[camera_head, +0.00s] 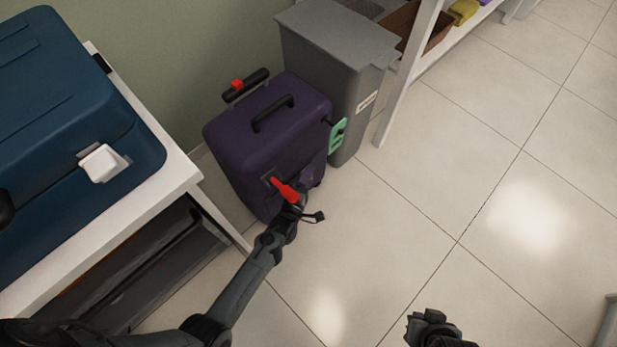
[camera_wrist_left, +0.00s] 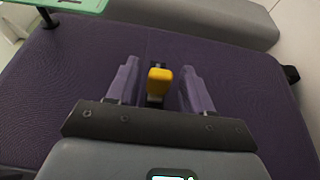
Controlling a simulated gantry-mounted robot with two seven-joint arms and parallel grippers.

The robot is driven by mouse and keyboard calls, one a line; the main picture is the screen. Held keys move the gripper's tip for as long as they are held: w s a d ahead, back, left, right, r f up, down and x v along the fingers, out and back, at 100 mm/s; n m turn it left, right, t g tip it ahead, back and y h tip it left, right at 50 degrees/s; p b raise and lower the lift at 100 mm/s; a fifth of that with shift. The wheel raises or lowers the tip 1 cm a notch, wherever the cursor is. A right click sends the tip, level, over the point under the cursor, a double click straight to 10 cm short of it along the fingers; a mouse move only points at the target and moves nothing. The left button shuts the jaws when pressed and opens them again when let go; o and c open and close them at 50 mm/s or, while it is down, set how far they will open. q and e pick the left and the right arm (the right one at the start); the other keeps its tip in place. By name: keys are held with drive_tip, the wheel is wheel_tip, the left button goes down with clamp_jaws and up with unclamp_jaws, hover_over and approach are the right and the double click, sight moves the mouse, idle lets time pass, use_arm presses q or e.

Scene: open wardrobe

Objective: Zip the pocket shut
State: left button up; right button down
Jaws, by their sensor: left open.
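A purple suitcase (camera_head: 265,135) stands upright on the floor, and its purple fabric fills much of the left wrist view (camera_wrist_left: 60,85). My left gripper (camera_head: 287,193) is at the suitcase's front face. In the left wrist view its fingers (camera_wrist_left: 160,88) are apart, with a small yellow pull tab (camera_wrist_left: 160,75) between them, not clamped. A red piece (camera_head: 284,189) shows at the gripper in the head view; I cannot tell what it belongs to. The pocket's opening and zip line are mostly hidden. My right gripper (camera_head: 432,328) is low in the head view, away from the suitcase.
A grey bin (camera_head: 330,55) stands right behind the suitcase. A green tag (camera_head: 337,136) hangs at the suitcase's right side. A blue case (camera_head: 60,110) lies on a white bench (camera_head: 185,172) at left. The tiled floor (camera_head: 400,220) to the right is clear.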

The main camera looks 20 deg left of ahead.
use_arm(q)
drive_tip(key=shift+w, duration=0.3)
use_arm(e)
drive_tip(key=shift+f, duration=0.15)
use_arm(q)
drive_tip(key=shift+c, duration=0.5)
use_arm(e)
drive_tip(key=shift+d, duration=0.1)
